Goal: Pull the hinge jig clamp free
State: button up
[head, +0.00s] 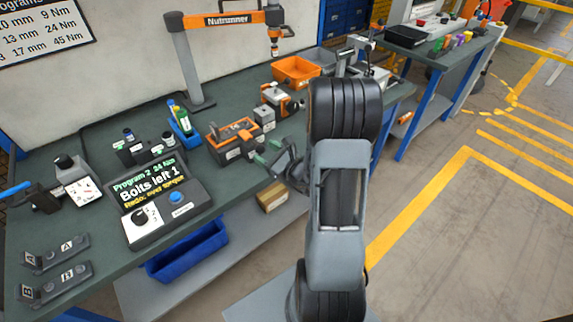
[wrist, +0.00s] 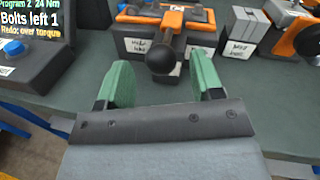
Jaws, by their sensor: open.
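An orange and grey jig (head: 232,141) stands on the bench left of my arm. In the wrist view the jig (wrist: 138,42) shows ahead, with a white label too blurred to read. Its clamp lever (wrist: 169,24) is orange and ends in a black ball knob (wrist: 162,60) pointing toward me. My gripper (wrist: 160,78) has two green fingers, open and empty. The knob appears between the fingertips, slightly beyond them; I cannot tell the exact gap. In the head view my gripper (head: 270,154) is just right of the jig, partly hidden by my arm.
A grey labelled block (head: 264,118) and another orange device (head: 280,99) stand right of the jig. A display box (head: 160,196) reads "Bolts left 1". A nutrunner (head: 274,40) hangs behind from its arm. An orange bin (head: 297,71) sits farther back.

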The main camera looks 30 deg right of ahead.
jog(key=p+v, duration=0.6)
jog(key=v, duration=0.5)
jog(key=shift+s, duration=0.3)
